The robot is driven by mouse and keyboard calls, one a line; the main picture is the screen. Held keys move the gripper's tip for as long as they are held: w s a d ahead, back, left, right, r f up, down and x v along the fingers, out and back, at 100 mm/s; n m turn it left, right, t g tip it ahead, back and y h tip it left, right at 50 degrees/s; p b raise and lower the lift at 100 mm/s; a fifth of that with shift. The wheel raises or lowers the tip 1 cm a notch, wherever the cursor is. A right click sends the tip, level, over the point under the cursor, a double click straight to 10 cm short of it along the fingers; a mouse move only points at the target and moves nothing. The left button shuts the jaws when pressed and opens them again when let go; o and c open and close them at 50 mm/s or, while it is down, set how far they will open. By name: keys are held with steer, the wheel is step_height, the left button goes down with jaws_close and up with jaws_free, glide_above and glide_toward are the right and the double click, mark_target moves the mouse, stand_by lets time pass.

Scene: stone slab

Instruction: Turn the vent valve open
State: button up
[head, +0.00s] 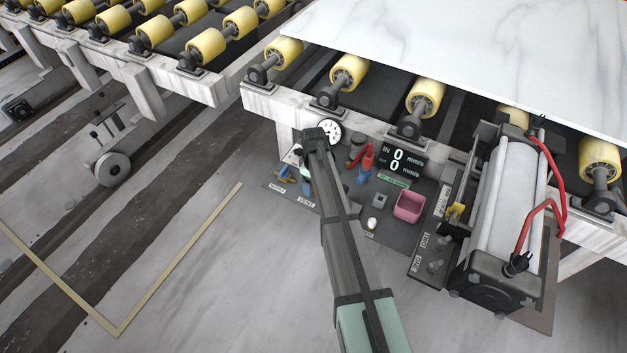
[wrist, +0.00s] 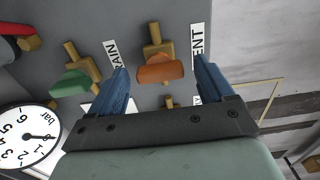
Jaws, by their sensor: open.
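The vent valve shows in the wrist view as an orange handle (wrist: 160,72) on a brass fitting, beside the VENT label (wrist: 197,45). My gripper (wrist: 162,64) is open, with one blue finger on each side of the orange handle in the picture. No contact is visible, and I cannot tell how far the fingertips are above the panel. In the head view my arm covers the valve, and the VENT label (head: 307,203) shows beside it.
A green-handled valve (wrist: 75,83) sits left of the orange one in the wrist view, near the DRAIN label. A pressure gauge (wrist: 28,137) is at lower left. In the head view, a pink bin (head: 409,206) and a display (head: 398,158) stand right of my arm.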

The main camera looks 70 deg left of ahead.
steer(key=shift+c, duration=0.2)
steer(key=c, duration=1)
steer(key=shift+m, duration=0.3)
steer(key=m, duration=0.3)
steer(key=shift+m, duration=0.4)
steer(key=m, duration=0.4)
steer(key=shift+m, duration=0.3)
steer(key=m, duration=0.4)
steer(key=shift+m, duration=2.4)
